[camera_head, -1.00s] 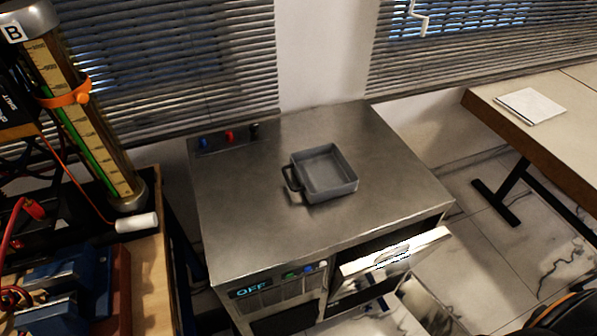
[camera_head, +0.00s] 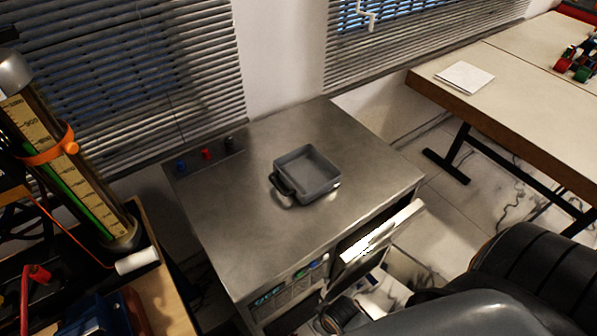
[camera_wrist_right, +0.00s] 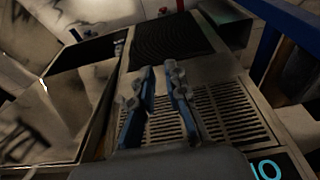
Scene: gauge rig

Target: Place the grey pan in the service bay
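The grey pan (camera_head: 318,188), square and shallow with a dark side handle, sits upright on the steel cabinet top (camera_head: 240,215). Below the top's front right edge, a bright metal door (camera_head: 375,240) stands open on the cabinet front. The inside of the bay behind it is mostly hidden in the head view. My right gripper (camera_wrist_right: 158,75) shows two blue fingers with a gap and nothing between them. It is in front of the cabinet's slotted front panel (camera_wrist_right: 225,110), low and away from the pan. My left gripper is not in view.
A gauge tube with an orange clamp (camera_head: 50,152) stands on a cluttered bench at left. Knobs (camera_head: 207,153) line the cabinet's back left. A white table (camera_head: 500,75) with paper stands at right. The steel top around the pan is clear.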

